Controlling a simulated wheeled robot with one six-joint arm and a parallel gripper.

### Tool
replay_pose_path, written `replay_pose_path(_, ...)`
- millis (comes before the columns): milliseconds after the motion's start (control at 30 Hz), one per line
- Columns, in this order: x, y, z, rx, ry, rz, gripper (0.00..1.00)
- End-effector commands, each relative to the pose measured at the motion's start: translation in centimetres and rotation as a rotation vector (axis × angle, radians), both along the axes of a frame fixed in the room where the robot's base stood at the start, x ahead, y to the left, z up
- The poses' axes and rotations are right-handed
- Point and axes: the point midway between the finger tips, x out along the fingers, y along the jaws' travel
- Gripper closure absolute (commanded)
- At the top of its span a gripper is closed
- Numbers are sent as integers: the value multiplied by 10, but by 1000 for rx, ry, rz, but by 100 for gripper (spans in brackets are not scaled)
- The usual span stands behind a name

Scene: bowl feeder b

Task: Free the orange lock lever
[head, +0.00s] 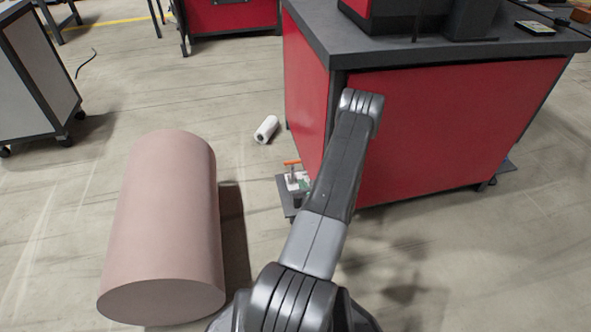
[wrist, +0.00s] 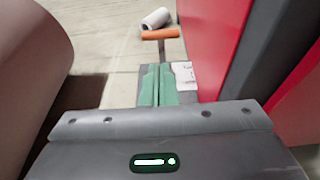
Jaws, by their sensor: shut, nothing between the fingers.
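The orange lock lever (wrist: 160,34) is a short orange bar on a thin grey stem, at the top centre of the wrist view. In the head view it (head: 292,162) shows low beside the red cabinet, left of my arm. My gripper (wrist: 159,72) shows as two green fingers side by side, shut and empty. The fingertips sit just below the orange bar in the picture, in line with the stem. They hide the lower stem, and I cannot tell whether they touch it. In the head view my arm covers most of the gripper.
The red cabinet (head: 450,130) stands close to the right of the lever. A white roll (head: 266,129) lies on the floor beyond the lever. A grey trolley (head: 40,70) is at the far left.

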Motion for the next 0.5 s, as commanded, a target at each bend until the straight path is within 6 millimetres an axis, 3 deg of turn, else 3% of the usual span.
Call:
replay_pose_path(100, -9, -2, -13, 12, -57, -6, 100)
replay_pose_path(267, -10, -2, -18, 16, -95, -11, 100)
replay_pose_path(500, 22, 6, -26, 14, -98, -7, 100)
